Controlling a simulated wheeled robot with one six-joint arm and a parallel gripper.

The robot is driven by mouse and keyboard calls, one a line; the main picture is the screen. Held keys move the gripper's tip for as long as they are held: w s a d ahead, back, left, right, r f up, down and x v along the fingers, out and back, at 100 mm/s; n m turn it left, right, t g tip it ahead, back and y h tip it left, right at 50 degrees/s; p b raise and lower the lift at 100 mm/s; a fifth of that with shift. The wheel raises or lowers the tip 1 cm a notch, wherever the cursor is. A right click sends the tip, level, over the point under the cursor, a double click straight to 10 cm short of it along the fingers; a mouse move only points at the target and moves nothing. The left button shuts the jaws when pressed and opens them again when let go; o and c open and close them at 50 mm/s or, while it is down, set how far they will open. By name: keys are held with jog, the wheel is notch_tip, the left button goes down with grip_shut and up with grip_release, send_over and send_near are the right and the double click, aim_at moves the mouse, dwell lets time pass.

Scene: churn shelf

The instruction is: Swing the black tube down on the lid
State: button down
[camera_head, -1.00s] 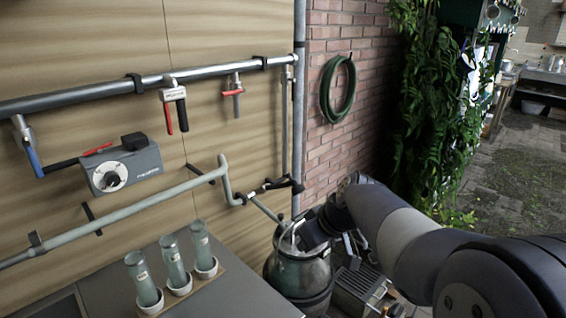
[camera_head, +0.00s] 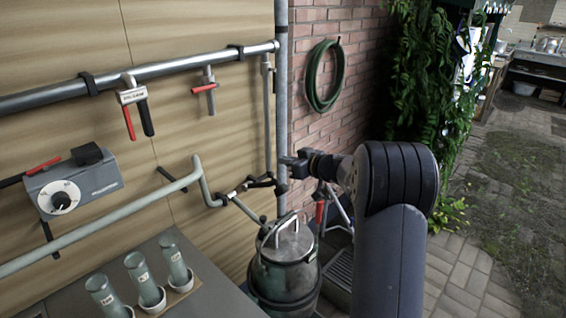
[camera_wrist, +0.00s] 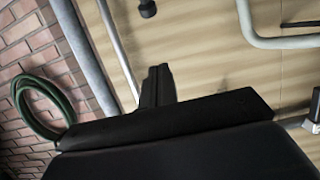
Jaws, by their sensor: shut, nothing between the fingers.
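The metal churn (camera_head: 283,280) stands on the floor against the wall in the head view. Its lid (camera_head: 290,246) has a raised metal handle and appears seated on top. Above and left of it, the black tube (camera_head: 262,181) juts from the fittings on the grey pipe, towards the vertical pipe. I cannot tell its full extent. My gripper (camera_head: 284,161) is shut and empty, above the lid and just above the black tube's right end, apart from the lid. In the wrist view the shut fingers (camera_wrist: 157,86) point at the wall.
A vertical grey pipe (camera_head: 281,110) runs close by my gripper. A coiled green hose (camera_head: 325,76) hangs on the brick wall. A metal box (camera_head: 340,272) and a stand with a red part (camera_head: 320,211) are right of the churn. Glass tubes (camera_head: 138,272) stand front left.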

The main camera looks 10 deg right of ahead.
aim_at(284, 187)
jog(key=p+x, duration=0.3)
jog(key=x, duration=0.5)
jog(key=shift+w+a+p, duration=0.25)
jog(key=shift+p, duration=0.15)
jog(key=s+f, duration=0.1)
jog(key=s+d+f+p, duration=0.1)
jog(key=f, duration=0.1)
jog(key=shift+d+f, duration=0.15)
jog(key=shift+f, duration=0.1)
jog(key=shift+s, duration=0.1)
jog(key=shift+d+f+b, duration=0.1)
jog(key=shift+f+b, duration=0.15)
jog(key=shift+b, duration=0.3)
